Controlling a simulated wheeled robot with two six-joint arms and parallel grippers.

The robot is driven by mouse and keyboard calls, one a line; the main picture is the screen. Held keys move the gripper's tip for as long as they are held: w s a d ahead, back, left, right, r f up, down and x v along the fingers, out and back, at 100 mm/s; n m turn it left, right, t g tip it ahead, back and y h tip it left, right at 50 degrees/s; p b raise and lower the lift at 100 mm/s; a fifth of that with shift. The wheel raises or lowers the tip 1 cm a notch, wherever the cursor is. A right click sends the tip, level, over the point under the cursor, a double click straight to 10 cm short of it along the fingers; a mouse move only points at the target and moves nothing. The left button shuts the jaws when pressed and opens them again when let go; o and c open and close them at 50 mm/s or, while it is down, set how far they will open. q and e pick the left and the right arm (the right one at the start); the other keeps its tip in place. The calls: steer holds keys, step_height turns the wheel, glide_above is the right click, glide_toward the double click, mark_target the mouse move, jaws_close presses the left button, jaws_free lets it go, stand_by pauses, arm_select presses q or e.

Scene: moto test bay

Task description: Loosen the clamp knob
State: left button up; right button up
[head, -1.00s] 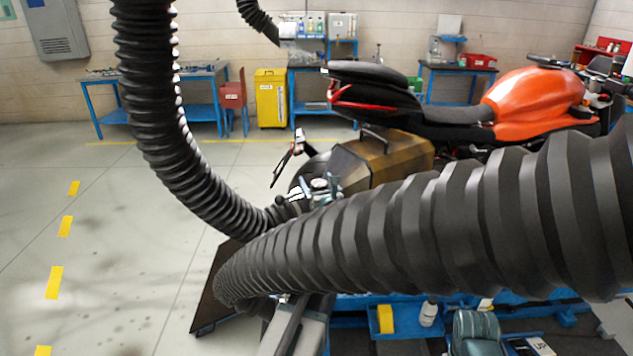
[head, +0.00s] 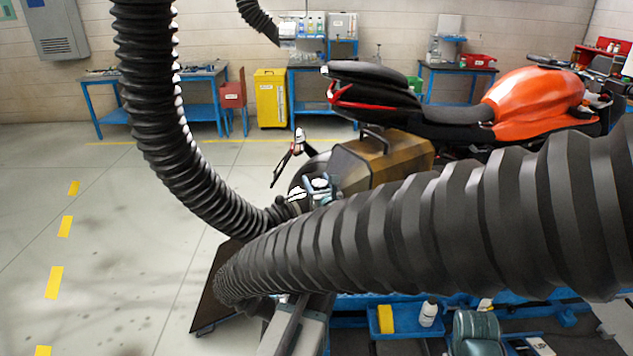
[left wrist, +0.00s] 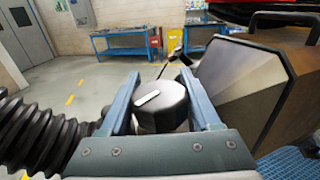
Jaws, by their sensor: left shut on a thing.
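The clamp knob (left wrist: 162,108) is a dark round knob with a white bar mark on its face, seen in the left wrist view. My left gripper (left wrist: 163,92) has one finger on each side of it and is shut on it. In the head view my left gripper (head: 320,188) shows small and teal-grey at the end of the hanging black hose, beside the brown box-shaped silencer. The knob cannot be made out there. The thick foreground hose hides much of my arm. My right gripper is not in view.
A ribbed black hose (head: 160,110) hangs at the left, and another (head: 430,235) crosses the foreground. The brown silencer (head: 375,163) is close to the right of my left gripper. An orange motorcycle (head: 535,100) stands behind. The floor at left is clear.

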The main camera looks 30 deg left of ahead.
arm_select(q)
steer(key=shift+n+g+y, duration=0.3)
steer(key=n+g+y, duration=0.1)
steer(key=n+g, duration=0.1)
steer(key=n+g+y, duration=0.1)
steer(key=g, duration=0.1)
steer(key=shift+s+a+y, duration=0.15)
steer(key=shift+a+y, duration=0.1)
steer(key=shift+y, duration=0.05)
steer(key=shift+s+n+g+h, duration=0.2)
steer(key=shift+s+n+g, duration=0.35)
steer(key=shift+n+g, duration=1.85)
steer(key=shift+s+n+g+h, duration=0.2)
steer(key=shift+s+n+g, duration=0.35)
steer(key=shift+n+g, duration=1.85)
steer(key=shift+s+n+g+h, duration=0.2)
steer(key=shift+s+n+g, duration=0.55)
steer(key=shift+g, duration=3.05)
steer(key=shift+w+n, duration=0.1)
steer(key=shift+n, duration=0.15)
steer(key=o, duration=1.4)
steer(key=shift+c, duration=0.2)
